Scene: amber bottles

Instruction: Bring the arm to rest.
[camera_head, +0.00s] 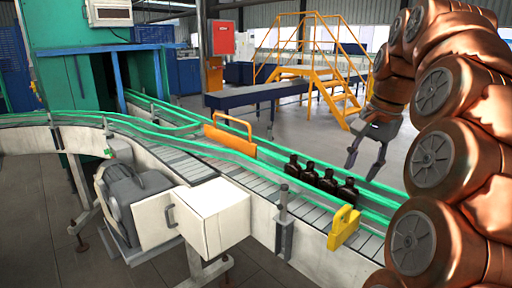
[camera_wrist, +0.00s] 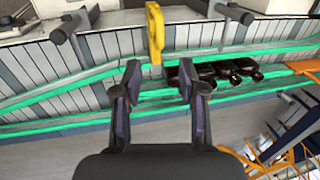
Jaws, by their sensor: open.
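My gripper (camera_head: 367,158) hangs from my copper-coloured arm at the right of the head view, beyond the conveyor's far rail. Its two fingers are apart with nothing between them. In the wrist view my gripper (camera_wrist: 160,88) also shows open and empty. Several dark amber bottles (camera_head: 328,181) stand in a row on the conveyor (camera_head: 240,176), left of and below my gripper in the head view.
Green guide rails (camera_head: 165,118) line the conveyor. An orange gate (camera_head: 229,141) and a yellow bracket (camera_head: 343,228) stand on either side of the bottles; the bracket also shows in the wrist view (camera_wrist: 155,35). Yellow stairs (camera_head: 320,60) stand behind, with open floor before them.

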